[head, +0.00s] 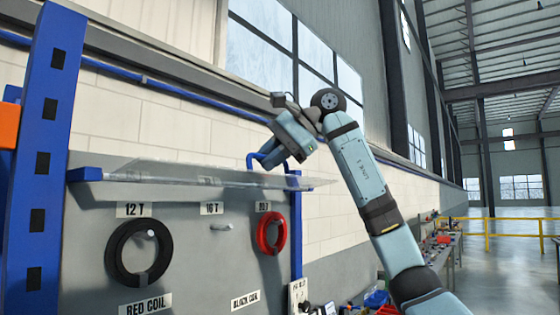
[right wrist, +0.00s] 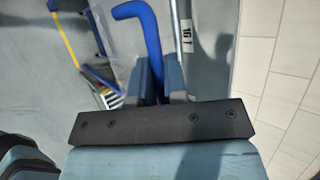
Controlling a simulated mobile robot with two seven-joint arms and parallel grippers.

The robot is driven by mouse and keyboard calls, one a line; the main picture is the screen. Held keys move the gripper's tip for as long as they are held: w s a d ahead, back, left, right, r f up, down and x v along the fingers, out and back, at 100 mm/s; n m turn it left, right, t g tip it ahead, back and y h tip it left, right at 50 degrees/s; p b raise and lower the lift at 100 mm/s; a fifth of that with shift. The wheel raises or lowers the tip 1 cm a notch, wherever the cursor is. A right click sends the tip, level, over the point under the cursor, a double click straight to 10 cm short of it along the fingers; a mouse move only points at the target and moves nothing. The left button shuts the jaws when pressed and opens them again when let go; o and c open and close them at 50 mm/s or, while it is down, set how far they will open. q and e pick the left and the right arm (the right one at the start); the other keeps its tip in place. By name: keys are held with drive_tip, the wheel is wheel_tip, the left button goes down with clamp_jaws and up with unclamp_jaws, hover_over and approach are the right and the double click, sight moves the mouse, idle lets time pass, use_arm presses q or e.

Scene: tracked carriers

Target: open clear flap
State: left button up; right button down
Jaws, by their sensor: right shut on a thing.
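The clear flap (head: 130,170) shows in the head view as a see-through sheet above the grey board, seen nearly edge-on and sticking out about level, so it stands raised. A blue bent handle (head: 252,160) is at its right end. My right gripper (head: 270,156) is shut on this handle. In the right wrist view the blue handle (right wrist: 150,38) runs down between the fingers (right wrist: 157,82), which partly hide it. My left gripper is in neither view.
Below the flap, the grey board (head: 190,260) carries a black coil (head: 116,262), a red coil (head: 262,234) and labels. A blue post (head: 50,130) stands at the left. A cluttered bench and yellow railing (head: 510,235) are further right.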

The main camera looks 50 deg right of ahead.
drive_tip(key=shift+w+r+g, duration=0.2)
drive_tip(key=shift+r+g, duration=0.1)
drive_tip(key=shift+r, duration=0.05)
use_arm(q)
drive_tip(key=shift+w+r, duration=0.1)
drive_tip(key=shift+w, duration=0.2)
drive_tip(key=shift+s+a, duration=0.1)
use_arm(e)
drive_tip(key=c, duration=1.2)
unclamp_jaws()
drive_tip(key=shift+w, duration=0.1)
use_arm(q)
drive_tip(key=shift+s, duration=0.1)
use_arm(e)
drive_tip(key=v, duration=1.3)
drive_tip(key=shift+s+r, duration=0.2)
drive_tip(key=shift+r, duration=0.2)
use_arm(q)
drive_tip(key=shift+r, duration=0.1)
